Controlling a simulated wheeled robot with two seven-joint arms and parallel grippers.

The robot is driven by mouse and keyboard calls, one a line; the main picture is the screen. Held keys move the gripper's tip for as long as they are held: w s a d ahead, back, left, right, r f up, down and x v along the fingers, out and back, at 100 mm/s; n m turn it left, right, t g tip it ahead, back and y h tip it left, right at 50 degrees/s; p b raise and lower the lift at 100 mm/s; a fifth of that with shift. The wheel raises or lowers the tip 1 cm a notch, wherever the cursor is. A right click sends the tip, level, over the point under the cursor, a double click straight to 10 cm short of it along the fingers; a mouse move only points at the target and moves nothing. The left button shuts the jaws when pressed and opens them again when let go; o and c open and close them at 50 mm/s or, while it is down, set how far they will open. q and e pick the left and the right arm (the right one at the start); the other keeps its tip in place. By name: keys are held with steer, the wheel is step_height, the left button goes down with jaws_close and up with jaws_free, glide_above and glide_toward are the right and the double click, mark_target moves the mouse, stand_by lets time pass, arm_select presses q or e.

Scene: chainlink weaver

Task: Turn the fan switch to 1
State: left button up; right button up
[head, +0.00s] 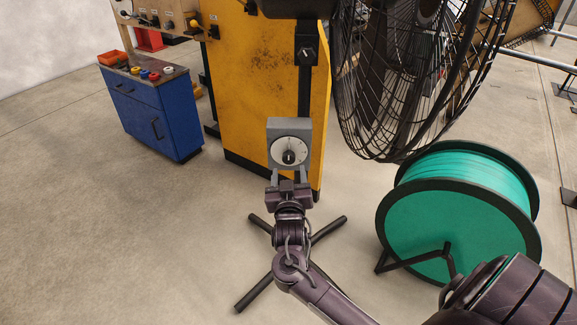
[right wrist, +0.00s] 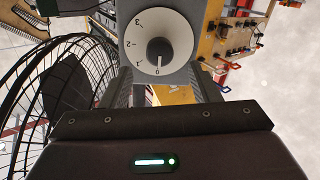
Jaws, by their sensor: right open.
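The fan switch is a grey box (head: 275,128) on the fan's stand, with a round white dial (head: 280,143) and a dark knob (head: 289,157). In the right wrist view the dial (right wrist: 175,28) bears the marks 0, 1, 2 and 3, and the knob (right wrist: 160,53) points at 0. My right gripper (head: 289,172) is open and empty, just in front of the dial's lower part. Its two fingers stand apart, one to each side of the knob. I cannot tell whether they touch the box. My left gripper is not in view.
The black caged fan (head: 400,80) hangs at the upper right, close to the switch. A green cable reel (head: 430,215) stands to the right. A yellow panel (head: 255,85) is behind the switch, and a blue cabinet (head: 150,115) is at left. The floor at left is clear.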

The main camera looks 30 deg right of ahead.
mark_target(289, 160)
steer(key=x, duration=0.4)
steer(key=shift+w+d, duration=0.15)
steer(key=shift+d, duration=0.1)
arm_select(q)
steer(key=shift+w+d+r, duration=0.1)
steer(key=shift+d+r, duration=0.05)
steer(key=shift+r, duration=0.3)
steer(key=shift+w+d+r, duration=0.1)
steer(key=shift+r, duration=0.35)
arm_select(e)
steer(key=shift+w+d, duration=0.35)
steer(key=shift+w, duration=0.3)
steer(key=shift+f, duration=0.1)
steer(key=c, duration=1)
